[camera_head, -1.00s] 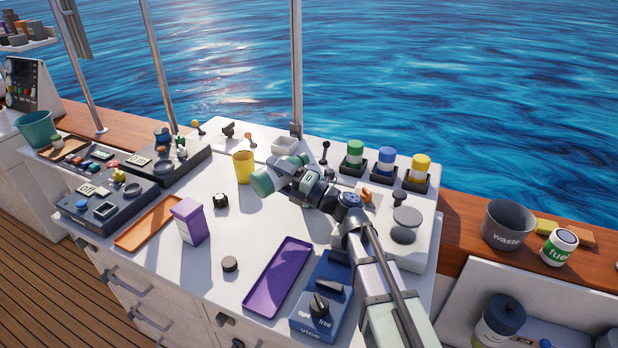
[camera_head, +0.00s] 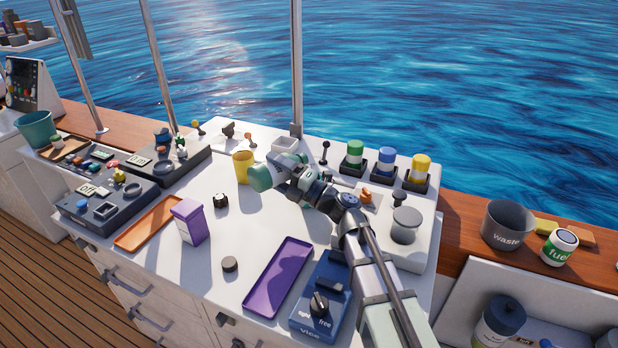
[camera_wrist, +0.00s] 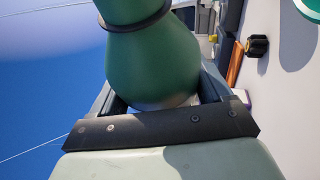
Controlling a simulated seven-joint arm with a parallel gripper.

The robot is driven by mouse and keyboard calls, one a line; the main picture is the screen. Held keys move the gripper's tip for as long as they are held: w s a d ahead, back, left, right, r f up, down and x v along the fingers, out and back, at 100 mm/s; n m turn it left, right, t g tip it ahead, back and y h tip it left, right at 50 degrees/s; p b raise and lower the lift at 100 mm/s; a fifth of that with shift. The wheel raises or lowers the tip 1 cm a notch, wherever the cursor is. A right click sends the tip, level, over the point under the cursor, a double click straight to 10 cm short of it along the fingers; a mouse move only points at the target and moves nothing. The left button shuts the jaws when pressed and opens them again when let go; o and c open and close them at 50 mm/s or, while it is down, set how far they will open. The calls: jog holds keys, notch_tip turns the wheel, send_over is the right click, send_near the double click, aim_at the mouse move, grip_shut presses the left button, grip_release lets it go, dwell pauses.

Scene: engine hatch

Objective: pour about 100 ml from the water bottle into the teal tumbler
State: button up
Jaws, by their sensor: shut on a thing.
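My gripper (camera_wrist: 160,105) is shut on the water bottle (camera_wrist: 150,60), a green-teal body with a dark ring in the wrist view. In the head view the bottle (camera_head: 262,177) is tipped over almost level, its teal end pointing left, just in front of a yellow cup. The wrist view shows a curved teal edge (camera_wrist: 308,10) in the upper right corner; it may be the teal tumbler, but most of it is cut off. I cannot pick the tumbler out behind the bottle in the head view. No flowing water is visible.
A yellow cup (camera_head: 243,167) stands close behind the bottle. A black knob (camera_head: 220,200), a purple box (camera_head: 188,221), an orange tray (camera_head: 149,223) and a purple tray (camera_head: 278,278) are on the white worktop. A larger teal container (camera_head: 36,129) stands far left.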

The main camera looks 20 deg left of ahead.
aim_at(277, 184)
jog(key=shift+s+a+r, duration=0.15)
jog(key=shift+s+a, duration=0.2)
jog(key=shift+s, duration=0.15)
jog(key=shift+s, duration=0.15)
jog(key=shift+r+m+t+y, duration=0.3)
jog(key=shift+r+m+t, duration=0.15)
jog(key=shift+m, duration=0.45)
dwell(1.0)
notch_tip(277, 184, down, 3)
jog(key=n, duration=0.2)
jog(key=n+g+h, duration=0.1)
jog(key=n, duration=0.1)
jog(key=shift+s+a+f+n+g, duration=0.1)
jog(key=shift+s+a+n+g, duration=0.05)
jog(key=shift+n+g, duration=0.15)
jog(key=shift+s+n+h, duration=0.2)
jog(key=shift+n+h, duration=0.2)
jog(key=shift+s+a+n, duration=0.1)
jog(key=shift+n, duration=0.3)
dwell(0.9)
